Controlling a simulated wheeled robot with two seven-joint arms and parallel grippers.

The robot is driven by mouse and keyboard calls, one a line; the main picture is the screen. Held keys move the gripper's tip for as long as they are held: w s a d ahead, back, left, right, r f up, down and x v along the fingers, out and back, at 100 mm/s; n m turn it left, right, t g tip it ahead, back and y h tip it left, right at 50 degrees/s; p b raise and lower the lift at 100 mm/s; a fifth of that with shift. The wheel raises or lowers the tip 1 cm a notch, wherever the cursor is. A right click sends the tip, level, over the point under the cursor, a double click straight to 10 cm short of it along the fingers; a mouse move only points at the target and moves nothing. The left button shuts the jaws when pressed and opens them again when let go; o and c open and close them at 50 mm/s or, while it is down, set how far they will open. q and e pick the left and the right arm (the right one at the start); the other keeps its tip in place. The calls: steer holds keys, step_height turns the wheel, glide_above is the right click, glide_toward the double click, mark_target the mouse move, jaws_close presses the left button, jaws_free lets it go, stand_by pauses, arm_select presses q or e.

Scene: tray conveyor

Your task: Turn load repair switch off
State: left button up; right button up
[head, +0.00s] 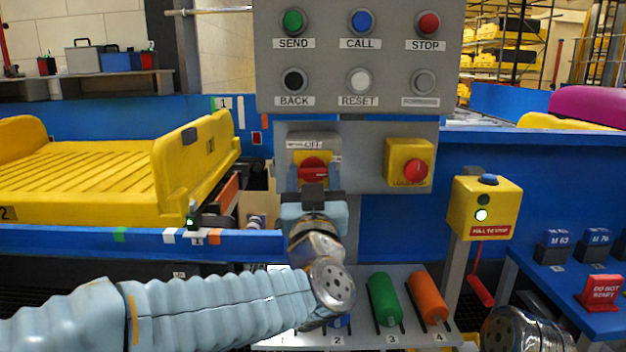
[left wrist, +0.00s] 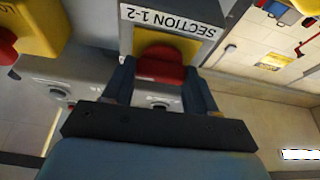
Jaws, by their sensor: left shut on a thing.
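A red rotary switch knob (head: 311,168) sits on a yellow plate on the grey panel, under a white label partly reading OFF. My left gripper (head: 313,188) reaches it from the front and below and is shut on the knob. In the left wrist view the red knob (left wrist: 160,66) lies between the two fingers of the left gripper (left wrist: 160,88), beside a label reading SECTION 1-2. The knob's lower part is hidden by the gripper. The right gripper is out of view.
A red button (head: 416,170) on a yellow box is close to the right. Above is a button panel (head: 325,55). A yellow pull-to-stop box (head: 485,208) stands further right. Green (head: 384,298) and orange (head: 428,298) handles lie below. A yellow tray (head: 185,160) is left.

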arm_select(q)
steer(key=n+b, duration=0.1)
steer(key=n+y, duration=0.1)
steer(key=shift+f+n+y+b, duration=0.2)
steer(key=shift+n+y+b, duration=0.1)
steer(key=shift+n+b, duration=0.1)
steer(key=shift+n+y+b, duration=0.5)
steer(key=shift+n, duration=0.7)
steer(key=n+g+y+b, duration=0.1)
steer(key=n, duration=0.2)
steer(key=shift+r+n+y, duration=0.1)
steer(key=shift+n+y, duration=0.3)
steer(key=n+g+y, duration=0.1)
steer(key=n, duration=0.2)
steer(key=shift+d+n+b, duration=0.1)
steer(key=shift+n+b, duration=0.2)
steer(key=shift+b, duration=0.05)
steer(key=n+g+y, duration=0.1)
steer(key=n+g, duration=0.1)
steer(key=n, duration=0.2)
steer(key=shift+r, duration=0.15)
steer(key=shift+n+g, duration=0.9)
steer(key=shift+n, duration=1.6)
